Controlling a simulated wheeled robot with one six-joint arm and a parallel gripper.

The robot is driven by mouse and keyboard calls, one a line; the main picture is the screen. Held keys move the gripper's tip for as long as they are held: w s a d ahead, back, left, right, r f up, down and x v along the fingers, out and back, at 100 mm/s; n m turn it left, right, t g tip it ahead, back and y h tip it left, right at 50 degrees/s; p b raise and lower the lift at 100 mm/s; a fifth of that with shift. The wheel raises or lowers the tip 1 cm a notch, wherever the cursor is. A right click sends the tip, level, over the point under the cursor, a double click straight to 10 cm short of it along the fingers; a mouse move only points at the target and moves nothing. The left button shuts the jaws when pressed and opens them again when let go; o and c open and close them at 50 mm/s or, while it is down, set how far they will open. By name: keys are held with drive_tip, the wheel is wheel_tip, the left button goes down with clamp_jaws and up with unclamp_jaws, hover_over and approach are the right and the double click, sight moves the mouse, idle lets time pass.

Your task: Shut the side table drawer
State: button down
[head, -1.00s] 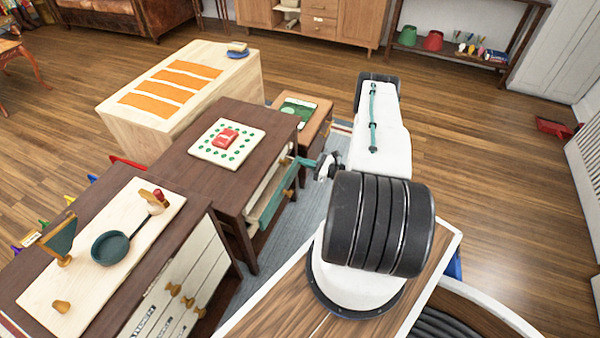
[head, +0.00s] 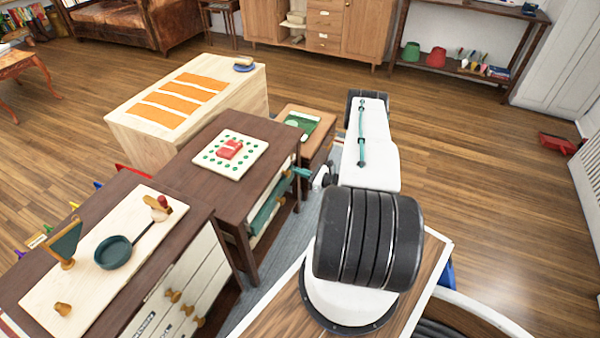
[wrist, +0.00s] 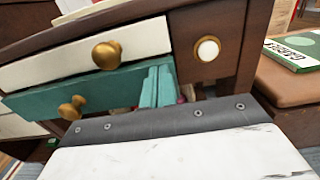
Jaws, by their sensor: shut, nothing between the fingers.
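The dark brown side table (head: 262,140) stands left of my arm, its drawer side facing right. Its teal drawer (head: 263,217) stands out a little below a cream drawer. In the wrist view the teal drawer front (wrist: 40,100) has a brass knob (wrist: 72,107), and the cream drawer (wrist: 140,40) above has another. My gripper (head: 298,172) is by the far end of the drawer side. Its teal fingers (wrist: 158,86) are shut and empty, at the right end of the teal drawer. I cannot tell whether they touch it.
A low brown stool (head: 315,135) with a green book stands just beyond the side table. A nearer dark table (head: 190,225) holds a board with a pan. A pale wooden chest (head: 150,145) is behind. Open wooden floor lies to the right.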

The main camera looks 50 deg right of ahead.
drive_tip(key=v, duration=1.2)
drive_tip(key=c, duration=2.1)
unclamp_jaws()
drive_tip(key=shift+s+d, duration=0.2)
drive_tip(key=shift+s, duration=0.1)
drive_tip(key=o, duration=1)
drive_tip(key=shift+y, duration=0.3)
drive_tip(key=a, duration=0.1)
drive_tip(key=a+f, duration=0.1)
drive_tip(key=a, duration=0.2)
drive_tip(key=shift+w+a+f, duration=0.15)
drive_tip(key=shift+w+a, duration=0.1)
drive_tip(key=shift+w, duration=0.05)
drive_tip(key=m, duration=0.3)
approach(284, 201)
drive_tip(key=shift+m, duration=0.3)
drive_tip(key=x, duration=0.8)
drive_tip(key=shift+w+d+f, duration=0.1)
drive_tip(key=shift+w+f, duration=0.1)
drive_tip(key=shift+f, duration=0.05)
